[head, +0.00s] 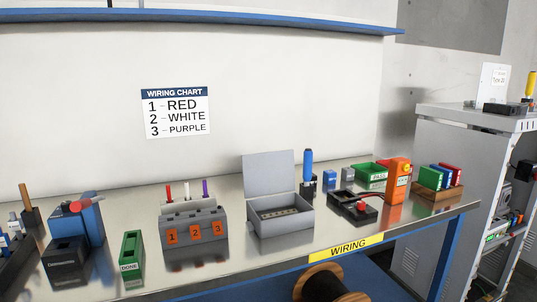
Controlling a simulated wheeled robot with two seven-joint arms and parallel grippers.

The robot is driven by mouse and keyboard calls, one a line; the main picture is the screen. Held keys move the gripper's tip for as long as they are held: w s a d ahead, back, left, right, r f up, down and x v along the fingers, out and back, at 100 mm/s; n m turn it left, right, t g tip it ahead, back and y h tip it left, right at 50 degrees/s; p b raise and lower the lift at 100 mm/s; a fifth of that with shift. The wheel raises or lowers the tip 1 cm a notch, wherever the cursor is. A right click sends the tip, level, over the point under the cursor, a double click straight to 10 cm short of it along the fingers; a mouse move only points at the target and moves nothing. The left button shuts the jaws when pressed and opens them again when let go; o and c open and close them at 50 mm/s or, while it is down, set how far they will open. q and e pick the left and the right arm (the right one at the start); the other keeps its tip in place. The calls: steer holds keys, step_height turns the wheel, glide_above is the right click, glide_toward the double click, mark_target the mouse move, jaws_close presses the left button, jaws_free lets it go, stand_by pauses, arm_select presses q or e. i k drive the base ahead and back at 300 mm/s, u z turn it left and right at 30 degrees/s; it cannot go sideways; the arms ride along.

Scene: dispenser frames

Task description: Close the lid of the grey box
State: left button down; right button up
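The grey box (281,222) stands near the middle of the metal workbench. Its lid (270,175) is open, standing upright at the back edge and leaning slightly backward. A dark strip with small light marks shows inside the box. Neither of my grippers is in the head view.
The workbench (341,225) also holds a grey block numbered 1, 2, 3 (194,236) left of the box. A green DONE bin (132,250) stands further left. A black device with a red button (355,207), an orange device (398,180) and a blue-handled tool (308,164) are right of the box.

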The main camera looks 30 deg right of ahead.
mark_target(270, 173)
steer(key=z, duration=0.85)
steer(key=i, duration=0.9)
steer(key=z, duration=1)
